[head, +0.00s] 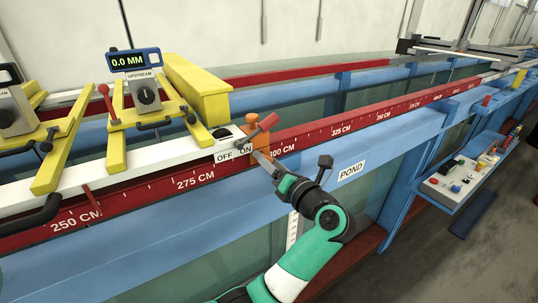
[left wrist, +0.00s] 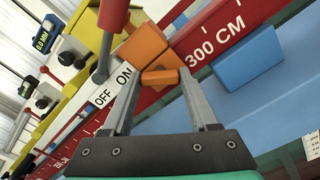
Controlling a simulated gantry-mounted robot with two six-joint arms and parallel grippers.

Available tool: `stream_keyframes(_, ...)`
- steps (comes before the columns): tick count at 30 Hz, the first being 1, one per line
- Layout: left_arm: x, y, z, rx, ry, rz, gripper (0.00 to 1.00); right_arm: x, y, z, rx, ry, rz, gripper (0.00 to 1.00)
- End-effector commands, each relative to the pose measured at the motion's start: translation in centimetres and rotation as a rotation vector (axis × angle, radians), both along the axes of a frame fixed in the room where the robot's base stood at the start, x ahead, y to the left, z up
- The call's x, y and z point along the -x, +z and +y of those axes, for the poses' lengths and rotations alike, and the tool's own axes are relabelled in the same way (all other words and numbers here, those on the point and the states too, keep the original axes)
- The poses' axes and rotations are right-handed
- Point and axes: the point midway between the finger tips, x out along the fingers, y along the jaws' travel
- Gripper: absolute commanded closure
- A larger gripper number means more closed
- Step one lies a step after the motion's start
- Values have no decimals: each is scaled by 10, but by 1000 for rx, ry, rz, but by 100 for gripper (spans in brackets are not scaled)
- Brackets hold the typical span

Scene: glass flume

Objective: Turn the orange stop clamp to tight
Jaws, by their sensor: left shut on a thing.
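The orange stop clamp (head: 257,133) is fixed on the red scale rail near the 300 CM mark, at the end of the white OFF/ON strip. In the left wrist view its orange block (left wrist: 145,44) is at the upper middle, and its small orange handle (left wrist: 160,76) lies between my fingertips. My left gripper (head: 267,161) reaches the clamp from the front. In the left wrist view the left gripper (left wrist: 159,80) is shut on the orange handle, one finger on each side. In the head view the fingers partly hide the handle. My right gripper is not in view.
A red-knobbed lever (head: 264,126) stands close beside the clamp. A white OFF/ON strip (head: 233,152) lies left of it, with yellow frames (head: 150,115) and a 0.0 MM gauge (head: 134,59) beyond. A blue rail (head: 395,130) runs right. A control panel (head: 462,179) sits at right.

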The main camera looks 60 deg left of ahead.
Motion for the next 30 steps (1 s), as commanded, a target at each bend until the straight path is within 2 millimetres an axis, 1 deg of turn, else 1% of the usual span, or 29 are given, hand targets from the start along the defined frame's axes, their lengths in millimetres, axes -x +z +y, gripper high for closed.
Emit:
stream_keyframes(1,0,6,0,5,0,43,96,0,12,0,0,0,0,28)
stream_keyframes(15,0,7,0,59,0,485,96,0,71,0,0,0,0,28)
stream_keyframes(24,0,6,0,93,0,763,96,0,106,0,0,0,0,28)
stream_keyframes(30,0,5,0,110,0,919,96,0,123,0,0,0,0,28)
